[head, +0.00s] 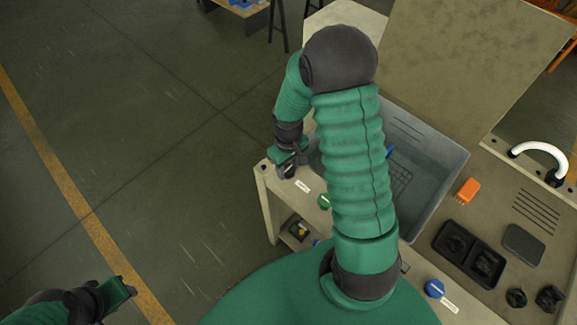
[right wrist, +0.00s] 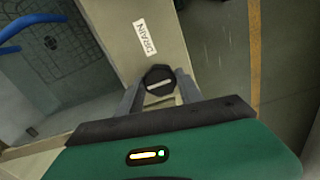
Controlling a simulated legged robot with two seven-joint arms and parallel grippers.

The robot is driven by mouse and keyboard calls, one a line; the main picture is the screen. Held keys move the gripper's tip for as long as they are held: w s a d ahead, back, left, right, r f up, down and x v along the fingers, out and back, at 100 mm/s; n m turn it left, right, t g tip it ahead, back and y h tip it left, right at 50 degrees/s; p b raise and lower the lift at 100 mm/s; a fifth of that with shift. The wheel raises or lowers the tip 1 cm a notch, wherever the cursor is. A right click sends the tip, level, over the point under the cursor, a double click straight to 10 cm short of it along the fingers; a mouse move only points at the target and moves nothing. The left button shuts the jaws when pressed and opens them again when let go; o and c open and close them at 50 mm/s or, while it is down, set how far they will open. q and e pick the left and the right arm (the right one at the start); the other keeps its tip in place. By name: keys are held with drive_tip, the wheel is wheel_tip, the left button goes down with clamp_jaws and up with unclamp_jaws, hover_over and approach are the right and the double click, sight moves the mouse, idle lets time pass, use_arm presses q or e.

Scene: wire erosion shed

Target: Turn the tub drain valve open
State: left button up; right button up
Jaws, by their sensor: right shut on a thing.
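The drain valve knob (right wrist: 158,77) is round and black with a white line across its face. It sits on the bench edge below a white DRAIN label (right wrist: 145,38). In the right wrist view my right gripper (right wrist: 159,92) has one finger on each side of the knob and is shut on it. In the head view my right gripper (head: 289,170) is at the bench's left corner and hides the knob. The grey tub (head: 432,157) is partly hidden behind my right arm. My left gripper (head: 130,288) is at the lower left, away from the bench; its jaw opening is unclear.
A green knob (head: 324,201) and a blue knob (head: 434,288) are along the bench front. An orange block (head: 468,190), a black compartment tray (head: 440,257) and a white curved handle (head: 541,146) are on the right. The floor left of the bench is clear.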

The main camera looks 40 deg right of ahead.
sight(287, 167)
drive_tip(key=shift+w+r, duration=0.15)
drive_tip(key=shift+w, duration=0.2)
drive_tip(key=o, duration=1.1)
drive_tip(key=shift+o, duration=1.4)
drive_tip(key=shift+f, duration=0.2)
drive_tip(key=shift+s+r, duration=0.1)
wheel_tip(287, 167, up, 17)
drive_tip(key=shift+f, duration=0.2)
